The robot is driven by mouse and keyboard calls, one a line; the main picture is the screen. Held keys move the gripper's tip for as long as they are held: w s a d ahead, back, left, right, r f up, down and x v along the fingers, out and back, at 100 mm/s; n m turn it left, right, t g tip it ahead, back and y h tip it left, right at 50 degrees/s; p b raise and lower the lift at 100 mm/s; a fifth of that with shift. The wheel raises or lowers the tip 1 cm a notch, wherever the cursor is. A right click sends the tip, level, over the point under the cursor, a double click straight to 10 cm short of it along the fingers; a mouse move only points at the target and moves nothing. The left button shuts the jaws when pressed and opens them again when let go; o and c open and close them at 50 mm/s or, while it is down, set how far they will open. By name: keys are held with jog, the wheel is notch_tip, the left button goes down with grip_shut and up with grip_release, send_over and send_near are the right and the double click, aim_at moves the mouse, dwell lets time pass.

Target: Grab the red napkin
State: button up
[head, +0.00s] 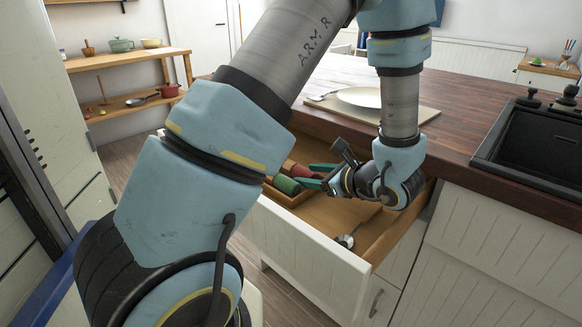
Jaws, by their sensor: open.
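A red rolled item (288,167), which looks like the red napkin, lies in a wooden tray (287,200) inside the open drawer (306,248). A green roll (287,185) lies just in front of it. I cannot tell whether a finger touches a roll. My arm hides part of the tray and the drawer's left side.
A metal utensil (346,240) lies in the drawer's front right. Above the drawer, the wooden countertop (463,125) holds a plate (360,97) on a board (421,114). A black sink (540,140) is at the right. Shelves (128,60) stand at the back left.

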jog(key=shift+x, duration=0.75)
jog(key=shift+a+f, duration=0.1)
jog(key=shift+o, duration=0.3)
